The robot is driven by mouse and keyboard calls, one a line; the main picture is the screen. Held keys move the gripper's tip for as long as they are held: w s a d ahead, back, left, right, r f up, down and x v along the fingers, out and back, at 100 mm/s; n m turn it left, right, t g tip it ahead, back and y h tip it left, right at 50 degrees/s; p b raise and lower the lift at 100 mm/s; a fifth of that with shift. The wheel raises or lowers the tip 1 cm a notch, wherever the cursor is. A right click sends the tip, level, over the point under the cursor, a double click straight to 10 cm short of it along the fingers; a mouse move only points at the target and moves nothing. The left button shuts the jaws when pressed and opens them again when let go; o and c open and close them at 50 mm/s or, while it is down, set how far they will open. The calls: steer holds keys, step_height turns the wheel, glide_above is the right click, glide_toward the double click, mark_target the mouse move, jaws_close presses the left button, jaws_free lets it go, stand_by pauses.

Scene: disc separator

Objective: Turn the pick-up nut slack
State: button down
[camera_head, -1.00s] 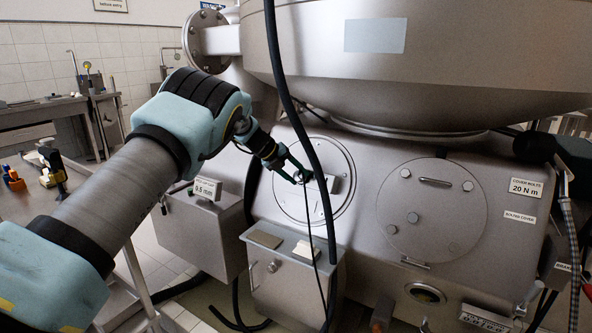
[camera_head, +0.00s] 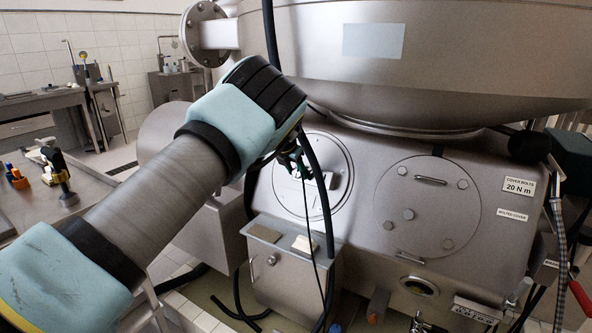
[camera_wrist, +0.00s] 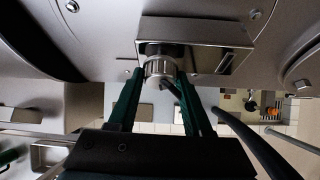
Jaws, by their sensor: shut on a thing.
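The pick-up nut is a round, ribbed metal knob (camera_wrist: 160,68) on the end of a small metal block (camera_wrist: 195,30), seen in the wrist view. The two green fingers of my gripper (camera_wrist: 163,88) reach up to the nut from below and are shut on it, one on each side. In the head view my gripper (camera_head: 298,165) is at the round plate (camera_head: 312,198) on the machine's front, just left of the block (camera_head: 342,172). My arm and fingers hide the nut there.
A black hose (camera_head: 322,190) and a thin cable hang close to my gripper. A bolted round cover (camera_head: 425,195) is to the right. A grey box (camera_head: 285,275) with small pads on top stands below. A bench (camera_head: 50,205) with tools is at left.

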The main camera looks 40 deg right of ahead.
steer(key=shift+f+m+t, duration=0.1)
steer(key=shift+m+t, duration=0.2)
steer(key=shift+m, duration=0.2)
stand_by(0.3)
steer(key=shift+c, duration=1.7)
jaws_free()
steer(key=b+v, duration=0.1)
steer(key=v, duration=1)
steer(key=shift+f, duration=0.1)
